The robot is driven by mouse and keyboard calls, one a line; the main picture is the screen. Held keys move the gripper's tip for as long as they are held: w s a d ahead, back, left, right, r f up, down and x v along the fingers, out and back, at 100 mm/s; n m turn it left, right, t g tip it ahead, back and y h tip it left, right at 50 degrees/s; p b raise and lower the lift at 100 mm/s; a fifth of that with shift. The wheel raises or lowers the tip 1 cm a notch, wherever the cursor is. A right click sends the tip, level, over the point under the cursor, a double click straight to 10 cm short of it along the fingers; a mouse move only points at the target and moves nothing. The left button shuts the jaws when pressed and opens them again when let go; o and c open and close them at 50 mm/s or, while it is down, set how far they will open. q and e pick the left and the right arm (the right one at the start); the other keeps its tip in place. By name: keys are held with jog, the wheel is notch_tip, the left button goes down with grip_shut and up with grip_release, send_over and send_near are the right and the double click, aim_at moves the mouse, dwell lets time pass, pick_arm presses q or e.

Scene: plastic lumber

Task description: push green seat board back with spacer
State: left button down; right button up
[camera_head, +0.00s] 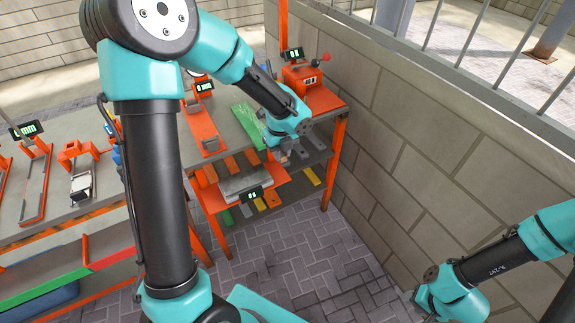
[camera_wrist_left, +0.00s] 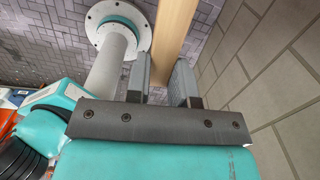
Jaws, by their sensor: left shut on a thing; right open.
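My left gripper (camera_head: 287,156) is at the front right edge of the grey bench, beside the green seat board (camera_head: 246,121). The green board lies on the bench top, partly hidden behind my left wrist. In the left wrist view, my left gripper (camera_wrist_left: 160,82) is shut on a long tan bar, which looks like the spacer (camera_wrist_left: 172,38). The bar runs up and away from between the two grey fingers. In the head view I cannot make out the spacer. My right gripper (camera_head: 421,301) is low at the bottom right, away from the bench; it is open, its fingers hardly visible.
An orange machine (camera_head: 302,78) with a red-knobbed lever stands at the bench's back right. An orange fixture (camera_head: 204,128) lies left of the green board. Coloured boards, including a yellow one (camera_head: 312,177), lie on lower shelves. A block wall (camera_head: 400,130) closes the right side.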

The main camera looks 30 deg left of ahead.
pick_arm(q)
jog(key=shift+w+d+r, duration=0.3)
jog(key=shift+w, duration=0.05)
jog(key=shift+f, duration=0.1)
jog(key=w+a+f, duration=0.2)
jog(key=a+f, duration=0.1)
jog(key=f, duration=0.3)
jog(key=shift+f, duration=0.25)
dwell(0.6)
jog(key=shift+w+a, duration=0.15)
jog(key=shift+a, duration=0.15)
